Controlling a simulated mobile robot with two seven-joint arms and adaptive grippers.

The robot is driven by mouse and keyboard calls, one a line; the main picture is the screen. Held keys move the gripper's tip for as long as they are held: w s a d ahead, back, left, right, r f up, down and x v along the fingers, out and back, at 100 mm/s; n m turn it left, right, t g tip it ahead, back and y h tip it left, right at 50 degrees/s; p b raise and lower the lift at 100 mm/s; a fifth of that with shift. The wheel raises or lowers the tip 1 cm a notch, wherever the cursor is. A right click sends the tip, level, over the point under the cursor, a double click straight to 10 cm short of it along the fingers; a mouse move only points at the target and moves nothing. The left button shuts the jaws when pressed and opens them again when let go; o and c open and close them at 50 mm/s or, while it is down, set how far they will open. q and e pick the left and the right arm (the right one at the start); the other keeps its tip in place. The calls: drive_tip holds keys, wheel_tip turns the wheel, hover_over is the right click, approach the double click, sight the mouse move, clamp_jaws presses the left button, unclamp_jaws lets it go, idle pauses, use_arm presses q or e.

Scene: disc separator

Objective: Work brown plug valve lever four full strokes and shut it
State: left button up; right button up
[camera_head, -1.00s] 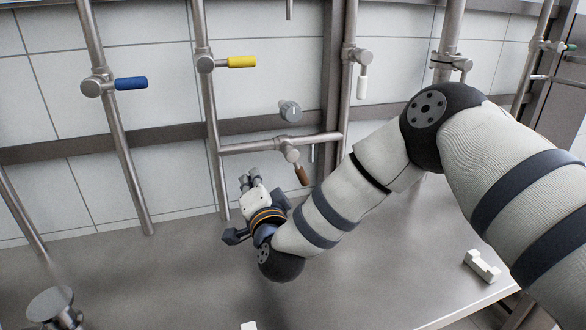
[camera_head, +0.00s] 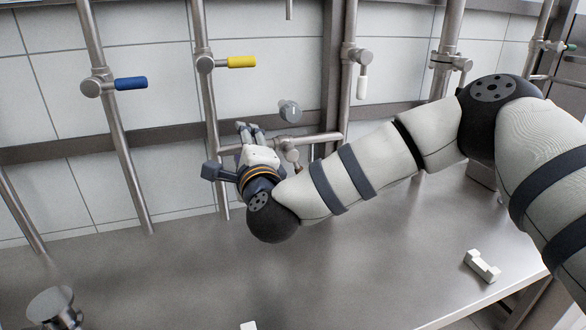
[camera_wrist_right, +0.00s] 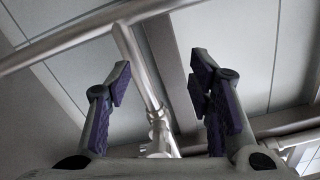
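The brown plug valve's metal body (camera_head: 290,150) sits below the horizontal pipe in the head view. Its brown lever (camera_head: 298,167) hangs downward and is mostly hidden behind my right arm; only a sliver shows. My right gripper (camera_head: 247,130) is raised beside the valve, to its left, with fingers pointing up toward the pipe. In the right wrist view the gripper (camera_wrist_right: 160,85) is open, its purple-padded fingers apart with nothing held between them. A metal pipe and fittings (camera_wrist_right: 158,130) show beyond, between the fingers. My left gripper is out of view.
Valves with a blue lever (camera_head: 131,83), a yellow lever (camera_head: 242,62) and a white lever (camera_head: 361,88) stand on nearby vertical pipes. A round metal knob (camera_head: 290,110) is just above the horizontal pipe. The steel bench (camera_head: 370,260) is mostly clear, with a white block (camera_head: 481,266) at right.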

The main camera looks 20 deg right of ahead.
drive_tip(key=shift+o, duration=0.8)
drive_tip(key=s, duration=0.8)
drive_tip(key=shift+d, duration=0.15)
